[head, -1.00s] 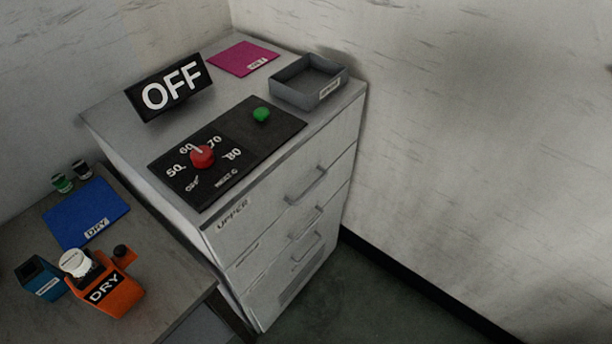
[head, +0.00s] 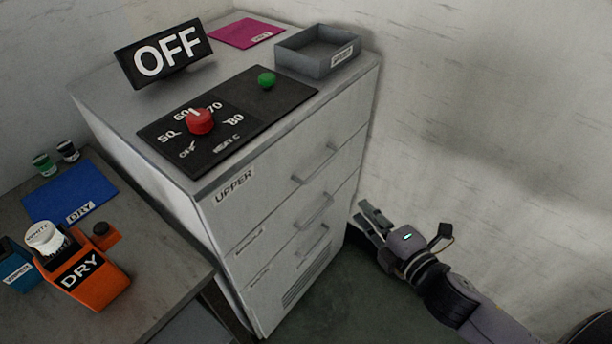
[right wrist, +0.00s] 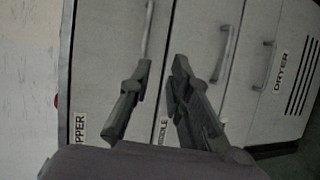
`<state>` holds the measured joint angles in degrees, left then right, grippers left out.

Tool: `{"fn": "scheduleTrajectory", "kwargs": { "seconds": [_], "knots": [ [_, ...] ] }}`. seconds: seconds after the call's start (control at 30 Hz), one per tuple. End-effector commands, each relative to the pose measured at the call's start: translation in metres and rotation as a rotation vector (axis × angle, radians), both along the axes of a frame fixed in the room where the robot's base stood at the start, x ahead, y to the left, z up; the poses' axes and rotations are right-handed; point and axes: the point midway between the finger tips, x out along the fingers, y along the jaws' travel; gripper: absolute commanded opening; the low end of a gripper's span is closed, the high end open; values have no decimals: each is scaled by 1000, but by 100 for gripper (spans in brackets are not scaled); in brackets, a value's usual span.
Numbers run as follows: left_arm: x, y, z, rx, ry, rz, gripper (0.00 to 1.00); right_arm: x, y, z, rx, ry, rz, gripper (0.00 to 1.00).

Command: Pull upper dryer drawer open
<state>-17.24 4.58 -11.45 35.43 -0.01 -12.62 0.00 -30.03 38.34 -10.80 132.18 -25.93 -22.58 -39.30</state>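The grey dryer cabinet (head: 215,238) stands at the centre of the head view, with its drawers flush. The upper drawer (head: 283,165) carries the label UPPER and a bar handle (head: 314,164). My right gripper (head: 368,220) is to the right of the cabinet front, apart from the handles. In the right wrist view my right gripper (right wrist: 150,95) has its fingers spread with nothing between them. That view shows the upper drawer handle (right wrist: 147,30) beyond the fingers and the middle drawer handle (right wrist: 225,52) to the right. My left gripper is not in view.
On the cabinet top are a control panel (head: 232,118) with a red knob (head: 200,121), an OFF sign (head: 164,53) and a grey tray (head: 290,60). A side table (head: 150,235) at left holds an orange DRY container (head: 92,283). A wall (head: 480,120) stands close on the right.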

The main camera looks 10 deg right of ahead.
Motion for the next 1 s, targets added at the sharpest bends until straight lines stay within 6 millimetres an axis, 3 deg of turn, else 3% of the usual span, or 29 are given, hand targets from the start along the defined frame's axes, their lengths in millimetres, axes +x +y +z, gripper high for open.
{"fn": "scheduleTrajectory", "kwargs": {
  "seconds": [0.13,0.37,1.0],
  "knots": [
    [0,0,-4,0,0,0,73,-3,9,18,-25,-43,30,18],
    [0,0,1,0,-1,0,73,19,15,17,-23,-47,29,18],
    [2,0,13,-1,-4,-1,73,134,46,-7,-21,-44,28,18]
  ]
}}
